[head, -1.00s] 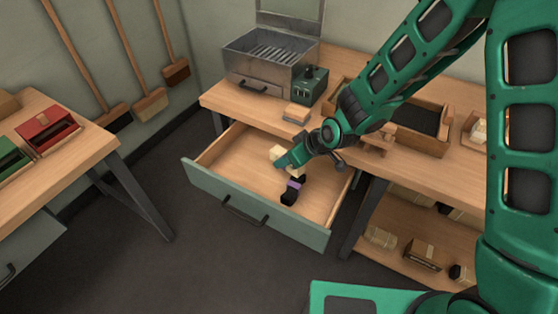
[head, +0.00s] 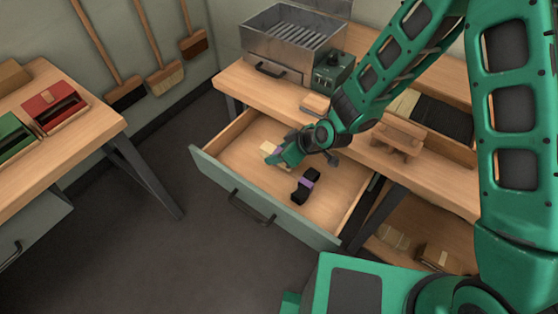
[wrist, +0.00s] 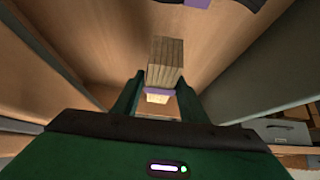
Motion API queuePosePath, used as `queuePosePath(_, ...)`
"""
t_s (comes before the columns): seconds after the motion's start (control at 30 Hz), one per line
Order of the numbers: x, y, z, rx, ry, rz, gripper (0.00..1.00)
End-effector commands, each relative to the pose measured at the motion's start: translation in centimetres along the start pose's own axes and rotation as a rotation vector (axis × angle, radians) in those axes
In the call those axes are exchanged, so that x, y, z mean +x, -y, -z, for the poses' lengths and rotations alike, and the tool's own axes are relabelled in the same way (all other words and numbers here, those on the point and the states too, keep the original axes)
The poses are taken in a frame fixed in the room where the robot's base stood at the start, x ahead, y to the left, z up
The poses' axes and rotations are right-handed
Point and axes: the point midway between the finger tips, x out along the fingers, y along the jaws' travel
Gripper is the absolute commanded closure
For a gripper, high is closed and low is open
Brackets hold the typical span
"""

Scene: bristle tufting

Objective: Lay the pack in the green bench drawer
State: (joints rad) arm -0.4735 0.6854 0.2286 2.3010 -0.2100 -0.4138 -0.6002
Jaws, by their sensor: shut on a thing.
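The pack is a pale tan bristle bundle with a purple band (wrist: 166,62). My gripper (wrist: 160,96) is shut on it around the band, one finger on each side. In the head view the pack (head: 267,146) shows at the tip of my gripper (head: 276,156), inside the outline of the open grey-green bench drawer (head: 238,183), toward its left side. I cannot tell whether the pack touches the drawer floor. A black pack with a purple band (head: 305,189) lies in the drawer, to the right of my gripper and nearer the drawer front.
The drawer floor is otherwise bare. Above it, the bench holds a metal box with a grille (head: 290,45), a green control box (head: 334,74), a small block (head: 316,104) and a wooden stand (head: 398,138). Another table with red (head: 55,108) and green trays stands left.

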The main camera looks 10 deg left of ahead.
Motion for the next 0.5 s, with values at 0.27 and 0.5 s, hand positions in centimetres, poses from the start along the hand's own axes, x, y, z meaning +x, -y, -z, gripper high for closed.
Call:
queuePosePath(0.27, 2.6, 0.1, -2.1, 0.002, 0.003, 0.003, 0.85)
queuePosePath(0.5, 3.2, 0.1, -2.6, 0.000, 0.001, 0.001, 0.85)
